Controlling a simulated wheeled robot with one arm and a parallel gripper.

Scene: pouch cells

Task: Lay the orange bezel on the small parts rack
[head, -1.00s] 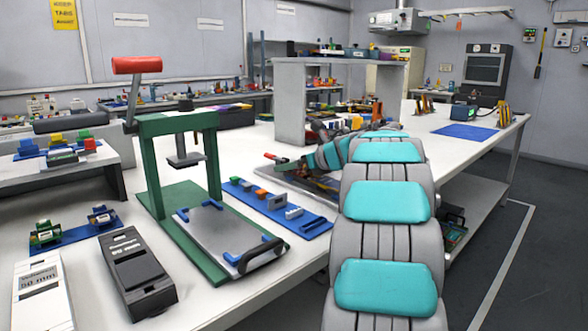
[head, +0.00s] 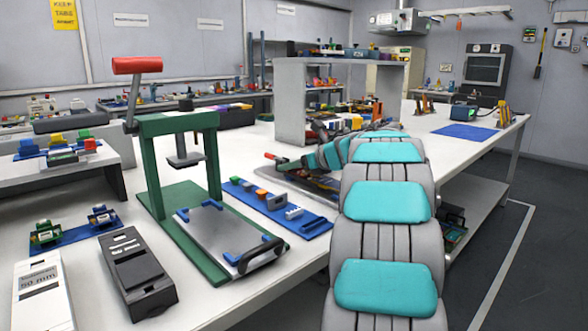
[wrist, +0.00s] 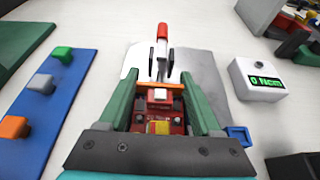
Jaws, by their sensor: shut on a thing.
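In the wrist view my gripper (wrist: 160,91) has two green fingers, shut on a narrow orange bar, which I take for the orange bezel (wrist: 160,86). The bezel lies crosswise between the fingertips. A red part with a yellow block (wrist: 158,122) shows below it, between the fingers; I cannot tell whether they touch. In the head view my arm reaches over the bench, and its links hide the gripper and bezel. The grey raised shelf (head: 292,104) behind may be the small parts rack, but no label shows which thing it is.
A red-handled tool (wrist: 162,32) and a grey plate (wrist: 206,75) lie ahead of the fingers. A white meter (wrist: 257,80) stands at right. A blue strip with small blocks (wrist: 58,112) lies at left. A green press (head: 178,125) stands left of my arm.

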